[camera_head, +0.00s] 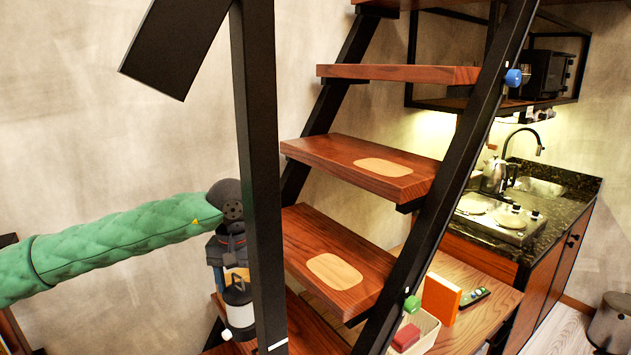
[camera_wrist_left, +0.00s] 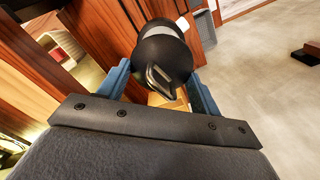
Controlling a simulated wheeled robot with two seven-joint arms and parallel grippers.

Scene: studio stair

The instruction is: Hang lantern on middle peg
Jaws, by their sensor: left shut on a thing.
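The lantern (camera_head: 238,291), with a black cap and a pale body, hangs in my left gripper (camera_head: 227,272) beside the near black stair post, which hides part of the gripper. In the left wrist view the lantern's round black cap (camera_wrist_left: 165,52) and handle sit between the blue fingers of my left gripper (camera_wrist_left: 160,82), which is shut on it. A blue knob-like peg (camera_head: 513,77) sits high on the right black stringer. A green one (camera_head: 411,303) sits low on the same stringer. I cannot tell which peg is the middle one. My right gripper is out of view.
The black post (camera_head: 258,180) stands close to my left gripper. Wooden treads (camera_head: 345,262) climb behind it between black stringers. At lower right, a white bin (camera_head: 428,327) with a red block and an orange box (camera_head: 441,298) stand on a wooden top. A kitchenette counter (camera_head: 560,205) is beyond.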

